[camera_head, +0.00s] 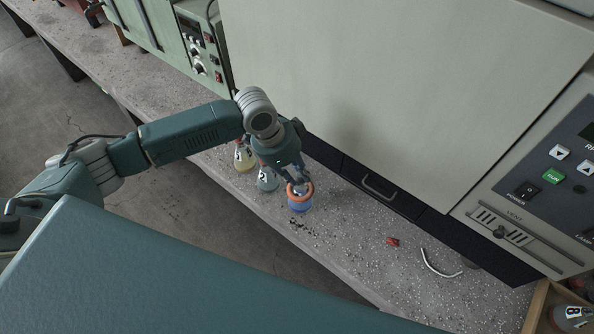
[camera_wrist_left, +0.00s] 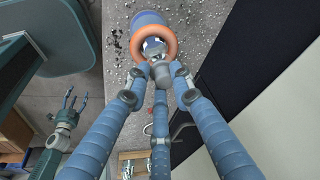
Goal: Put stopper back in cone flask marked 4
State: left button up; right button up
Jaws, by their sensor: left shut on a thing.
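My left gripper (camera_head: 293,176) reaches down over a flask with blue liquid (camera_head: 299,207). An orange ring (camera_head: 307,193) sits around this flask's neck. In the left wrist view the blue flask (camera_wrist_left: 149,19) stands just beyond the fingertips, which are shut on a small grey piece, apparently the stopper (camera_wrist_left: 161,76), close to the neck opening. I cannot tell whether it touches the neck. A pale flask (camera_head: 267,181) and a yellow flask (camera_head: 244,159) stand to the left, with labels too small to read surely. My right gripper (camera_wrist_left: 68,106) has its fingers spread in the left wrist view.
A large grey oven-like cabinet (camera_head: 390,90) with a handle backs the bench. A small red object (camera_head: 392,242) and a white curved tube (camera_head: 438,267) lie on the bench to the right. A wooden crate (camera_head: 537,305) holds labelled glassware. Dark crumbs lie beside the blue flask.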

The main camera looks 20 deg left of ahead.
aim_at(297, 175)
pick_arm(q)
jog(key=shift+f, duration=0.25)
dwell(0.4)
jog(key=shift+f, duration=0.25)
jog(key=o, duration=0.9)
jog(key=shift+o, duration=0.4)
jog(key=o, duration=0.4)
jog(key=shift+r, duration=0.1)
notch_tip(297, 175, up, 9)
jog(key=p, duration=0.9)
